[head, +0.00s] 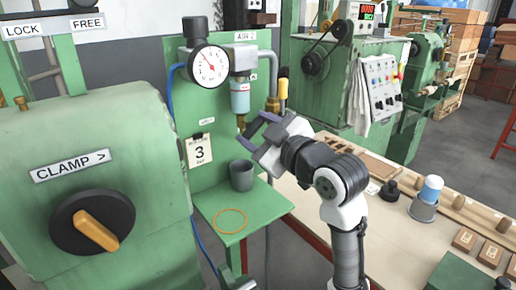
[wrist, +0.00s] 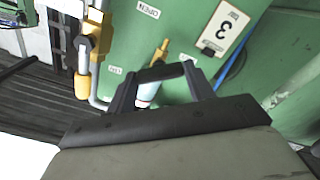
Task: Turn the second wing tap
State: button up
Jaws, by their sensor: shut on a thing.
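A small brass wing tap (head: 241,121) sits under the clear filter bowl (head: 239,98) on the green panel. In the wrist view, where the scene appears upside down, the brass tap (wrist: 161,50) shows just beyond my fingertips, with the pale bowl behind them. My gripper (head: 249,128) reaches in from the right. In the wrist view my gripper (wrist: 160,72) has its two dark fingertips brought together at the tap and is shut on it. The tips hide part of the tap. An OPEN label (wrist: 148,11) is near it.
A brass valve with a yellow handle (head: 283,89) stands on the pipe just right of the bowl. A pressure gauge (head: 208,64) is above left. A grey cup (head: 242,175) and an orange ring (head: 230,220) are on the green shelf below. The clamp housing (head: 95,120) fills the left.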

jog(key=n+b, duration=0.3)
jog(key=n, duration=0.1)
jog(key=n+b, duration=0.1)
jog(key=b, duration=0.1)
jog(key=shift+f+n+b, duration=0.3)
jog(key=shift+n+b, duration=0.05)
jog(key=shift+n, duration=0.05)
jog(key=n+b, duration=0.3)
jog(key=n, duration=0.1)
jog(key=shift+a+n, duration=0.1)
jog(key=shift+n, duration=0.3)
jog(key=shift+r+b, duration=0.15)
jog(key=shift+b, duration=0.2)
jog(key=o, duration=1)
jog(key=shift+s, duration=0.1)
jog(key=b+v, duration=0.1)
jog(key=v, duration=1.2)
jog(key=shift+s+d, duration=0.3)
jog(key=shift+s, duration=0.1)
